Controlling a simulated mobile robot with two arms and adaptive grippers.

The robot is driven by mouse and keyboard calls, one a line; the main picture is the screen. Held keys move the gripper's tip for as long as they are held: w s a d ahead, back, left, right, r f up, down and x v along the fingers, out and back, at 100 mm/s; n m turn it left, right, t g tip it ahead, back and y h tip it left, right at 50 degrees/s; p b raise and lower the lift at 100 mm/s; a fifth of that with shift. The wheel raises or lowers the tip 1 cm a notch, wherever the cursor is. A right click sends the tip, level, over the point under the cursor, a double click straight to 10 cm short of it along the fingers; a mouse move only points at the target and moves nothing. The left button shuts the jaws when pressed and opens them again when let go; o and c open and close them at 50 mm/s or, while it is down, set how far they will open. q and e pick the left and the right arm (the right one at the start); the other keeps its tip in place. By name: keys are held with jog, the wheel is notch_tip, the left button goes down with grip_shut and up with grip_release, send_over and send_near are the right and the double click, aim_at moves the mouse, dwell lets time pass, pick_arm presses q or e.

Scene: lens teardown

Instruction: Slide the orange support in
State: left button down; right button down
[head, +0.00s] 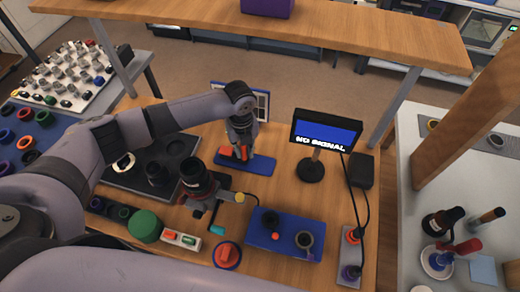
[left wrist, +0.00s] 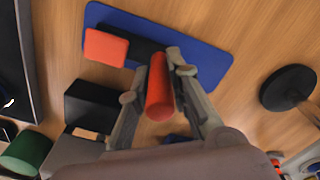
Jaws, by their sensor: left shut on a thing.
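The orange support (left wrist: 158,92) is a red-orange, rounded upright piece between the fingertips of my left gripper (left wrist: 160,80) in the left wrist view. The gripper is shut on it. It stands over a blue base (left wrist: 208,47) with a dark rail (left wrist: 141,50). An orange block (left wrist: 105,47) sits at the other end of the rail. In the head view my left gripper (head: 241,148) reaches down onto the blue base (head: 262,166), with the orange block (head: 226,151) to its left. The fingers partly hide the support and rail.
A monitor reading NO SIGNAL (head: 325,131) stands right of the base. A dark lens body on a stand (head: 196,178) is close in front. Bare wood shows between the base and the monitor.

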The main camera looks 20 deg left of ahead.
pick_arm(q)
jog(key=shift+a, duration=0.35)
jog(key=shift+w+d, duration=0.1)
jog(key=shift+d, duration=0.05)
jog(key=c, duration=1.5)
grip_release()
jog(key=shift+r, duration=0.1)
notch_tip(320, 180, up, 12)
jog(key=shift+f, duration=0.1)
